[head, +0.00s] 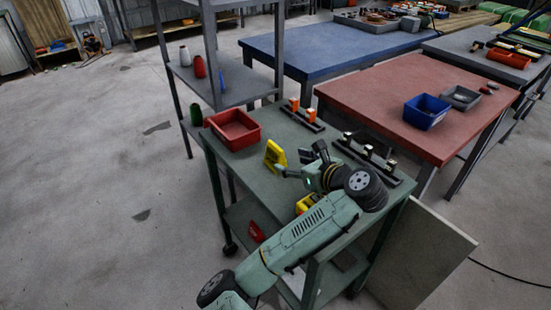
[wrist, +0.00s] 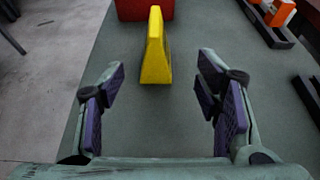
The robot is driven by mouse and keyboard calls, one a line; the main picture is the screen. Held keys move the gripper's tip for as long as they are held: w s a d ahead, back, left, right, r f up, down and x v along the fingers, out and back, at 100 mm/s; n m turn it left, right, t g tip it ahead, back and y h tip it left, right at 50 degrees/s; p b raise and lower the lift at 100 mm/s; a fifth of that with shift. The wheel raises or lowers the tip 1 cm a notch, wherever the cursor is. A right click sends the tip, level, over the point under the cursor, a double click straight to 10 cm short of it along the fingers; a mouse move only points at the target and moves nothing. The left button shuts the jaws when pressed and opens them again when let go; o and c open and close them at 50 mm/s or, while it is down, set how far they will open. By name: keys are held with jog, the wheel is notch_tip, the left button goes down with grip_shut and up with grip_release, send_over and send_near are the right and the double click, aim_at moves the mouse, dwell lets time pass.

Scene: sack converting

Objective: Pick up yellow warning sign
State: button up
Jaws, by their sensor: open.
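The yellow warning sign (head: 274,154) stands upright on the grey-green cart top (head: 262,185), in front of a red bin. In the wrist view the yellow sign (wrist: 156,50) shows edge-on as a narrow wedge, ahead of my gripper and near the middle between its fingers. My gripper (wrist: 153,85) is open and empty, with its purple-padded fingers spread wide. The sign lies just beyond the fingertips, not between the pads. In the head view my gripper (head: 295,163) is just right of the sign, partly hidden by my wrist.
A red bin (head: 232,130) stands behind the sign. A black rack with orange blocks (head: 302,115) and another dark rack (head: 367,160) lie to the right. A second yellow item (head: 305,204) is partly hidden by my arm. The cart top around the sign is mostly clear.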

aim_at(283, 160)
jog(key=shift+b+x, duration=0.7)
jog(key=shift+x, duration=0.4)
jog(key=shift+b+x, duration=0.7)
jog(key=shift+x, duration=0.2)
jog(key=x, duration=0.1)
jog(key=p+x, duration=0.1)
jog(key=x, duration=0.1)
jog(key=shift+a+r, duration=0.1)
jog(key=shift+a, duration=0.3)
jog(key=shift+w+a+f, duration=0.15)
jog(key=shift+w+f, duration=0.1)
jog(key=shift+w, duration=0.1)
jog(key=shift+c, duration=0.5)
jog(key=c, duration=1.2)
